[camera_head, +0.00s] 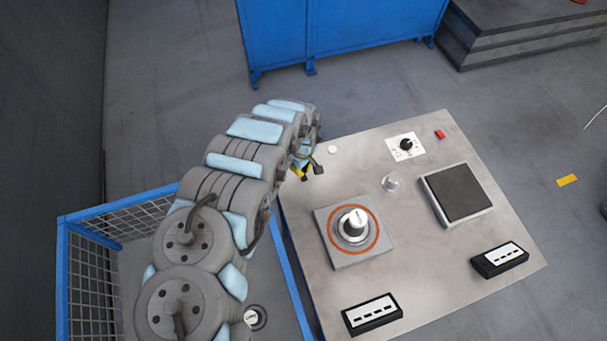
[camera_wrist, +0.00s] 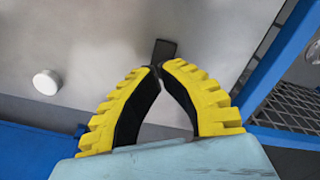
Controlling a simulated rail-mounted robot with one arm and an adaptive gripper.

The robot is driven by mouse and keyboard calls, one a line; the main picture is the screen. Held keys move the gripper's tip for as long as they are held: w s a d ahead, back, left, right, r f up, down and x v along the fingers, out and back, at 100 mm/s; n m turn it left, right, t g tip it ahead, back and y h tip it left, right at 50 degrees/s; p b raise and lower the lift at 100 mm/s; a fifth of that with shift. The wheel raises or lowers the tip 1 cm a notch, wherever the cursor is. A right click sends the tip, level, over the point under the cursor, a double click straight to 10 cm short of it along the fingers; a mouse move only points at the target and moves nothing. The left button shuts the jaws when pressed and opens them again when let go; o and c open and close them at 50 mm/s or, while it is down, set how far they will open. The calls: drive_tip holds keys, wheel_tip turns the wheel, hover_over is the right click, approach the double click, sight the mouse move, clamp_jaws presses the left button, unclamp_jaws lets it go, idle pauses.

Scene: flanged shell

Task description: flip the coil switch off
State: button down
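My gripper (camera_head: 303,171) is over the left edge of the grey table, its yellow fingers partly hidden by the arm in the head view. In the wrist view my gripper (camera_wrist: 157,68) has its two fingertips together, with nothing seen held between them. A small dark block, seemingly the coil switch (camera_wrist: 165,49), lies just beyond the fingertips; I cannot tell whether they touch it. In the head view the dark block (camera_head: 318,169) shows right beside the fingers. No label or on/off position can be read on it.
A white round knob (camera_head: 332,150) stands near the block. The grey table (camera_head: 310,262) also bears a round fixture on an orange-ringed plate (camera_head: 353,226), a small clear piece (camera_head: 391,182), a dial (camera_head: 405,145), a red button (camera_head: 440,134) and a dark pad (camera_head: 456,191). A blue mesh-sided frame (camera_head: 88,285) stands left.

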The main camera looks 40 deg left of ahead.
drive_tip(key=shift+f+b, duration=0.55)
drive_tip(key=shift+f, duration=0.35)
idle(0.5)
drive_tip(key=shift+r, duration=0.2)
drive_tip(key=shift+r+p, duration=2.9)
drive_tip(key=shift+r, duration=0.5)
drive_tip(key=shift+f, duration=0.1)
